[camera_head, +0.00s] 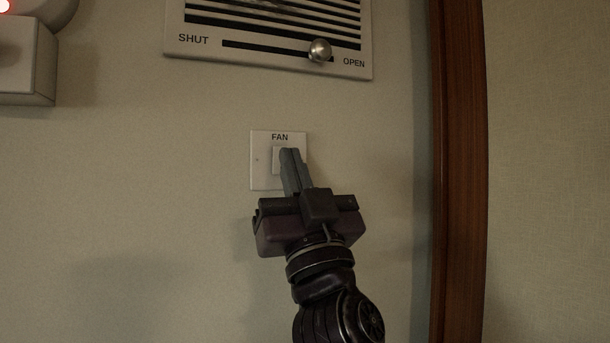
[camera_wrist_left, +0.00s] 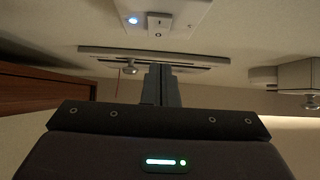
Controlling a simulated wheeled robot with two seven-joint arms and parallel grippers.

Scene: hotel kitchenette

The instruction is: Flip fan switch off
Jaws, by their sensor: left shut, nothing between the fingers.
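The white fan switch plate (camera_head: 261,179), labelled FAN, is on the wall in the middle of the head view. Its small pale rocker (camera_head: 277,161) is partly covered by the fingers of my left gripper (camera_head: 291,152). In the left wrist view the plate (camera_wrist_left: 185,22) is at the top, with a lit blue lamp beside the rocker (camera_wrist_left: 158,22). The gripper (camera_wrist_left: 160,68) is shut and empty there, with its tips short of the rocker in the picture. I cannot tell whether they touch the plate. My right gripper is not in view.
A vent panel (camera_head: 205,47) marked SHUT and OPEN is above the switch, its round knob (camera_head: 320,50) near OPEN. A brown wooden frame (camera_head: 458,180) runs down the right. A pale box (camera_head: 25,70) with a red light is at upper left. The wall left of the switch is clear.

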